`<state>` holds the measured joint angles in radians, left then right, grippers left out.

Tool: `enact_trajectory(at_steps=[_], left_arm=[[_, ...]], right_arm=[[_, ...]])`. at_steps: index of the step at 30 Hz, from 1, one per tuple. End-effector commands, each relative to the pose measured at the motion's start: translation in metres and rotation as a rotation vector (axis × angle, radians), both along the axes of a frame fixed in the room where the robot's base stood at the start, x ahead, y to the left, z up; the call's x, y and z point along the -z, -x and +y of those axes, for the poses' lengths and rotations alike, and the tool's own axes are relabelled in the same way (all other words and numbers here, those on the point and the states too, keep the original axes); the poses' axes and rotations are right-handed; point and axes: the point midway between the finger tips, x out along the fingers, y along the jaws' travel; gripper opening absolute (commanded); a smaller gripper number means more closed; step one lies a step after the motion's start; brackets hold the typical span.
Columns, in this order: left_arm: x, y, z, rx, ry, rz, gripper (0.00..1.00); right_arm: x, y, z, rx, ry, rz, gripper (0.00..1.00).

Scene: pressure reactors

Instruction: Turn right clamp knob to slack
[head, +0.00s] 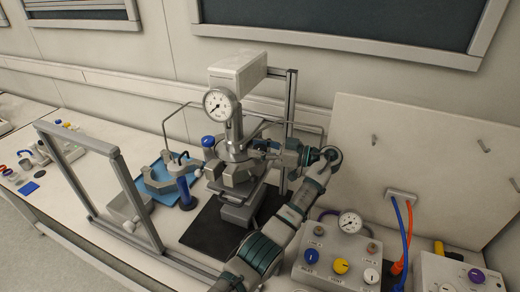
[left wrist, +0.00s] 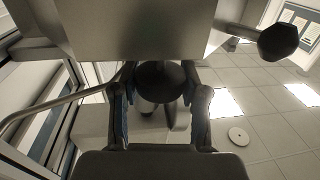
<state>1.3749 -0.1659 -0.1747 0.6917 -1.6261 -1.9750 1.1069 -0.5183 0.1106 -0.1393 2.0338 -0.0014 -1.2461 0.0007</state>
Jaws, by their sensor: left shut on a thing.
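The reactor (head: 238,135) stands in the middle of the bench, with a round pressure gauge (head: 218,103) on its head. My left gripper (head: 262,147) is at the right side of the reactor head, with its arm curving up from below. In the left wrist view, a dark round clamp knob (left wrist: 160,78) sits between the two fingers of my left gripper (left wrist: 160,100), and the fingers are shut on it. In the head view the knob is mostly hidden by the gripper. My right gripper is not in view.
A metal frame (head: 118,160) stands left of the reactor. A control box (head: 340,258) with coloured knobs is at the lower right. A white panel (head: 400,140) stands behind it. Another dark knob (left wrist: 278,40) sticks out at upper right in the left wrist view.

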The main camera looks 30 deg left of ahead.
Motion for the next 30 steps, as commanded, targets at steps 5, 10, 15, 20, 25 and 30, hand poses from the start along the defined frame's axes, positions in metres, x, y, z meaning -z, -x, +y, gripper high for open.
enact_trajectory(at_steps=[5, 10, 15, 20, 25, 30], left_arm=[[-0.003, 0.000, 0.000, 0.001, -0.003, -0.005, 0.46], [-0.002, 0.000, 0.000, 0.002, -0.003, -0.004, 0.70], [-0.001, -0.001, 0.000, 0.002, -0.001, -0.002, 0.70], [-0.009, -0.001, 0.000, 0.002, -0.002, -0.004, 0.70], [-0.040, -0.001, 0.000, 0.001, -0.002, -0.006, 0.70], [-0.075, -0.002, -0.001, 0.001, -0.002, -0.005, 0.70]], right_arm=[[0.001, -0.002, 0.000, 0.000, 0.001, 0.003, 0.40], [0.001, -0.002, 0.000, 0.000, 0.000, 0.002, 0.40], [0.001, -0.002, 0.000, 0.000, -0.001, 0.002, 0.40], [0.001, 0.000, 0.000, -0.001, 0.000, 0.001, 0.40], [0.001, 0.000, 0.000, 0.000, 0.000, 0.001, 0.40], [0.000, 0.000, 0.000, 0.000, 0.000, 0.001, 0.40]])
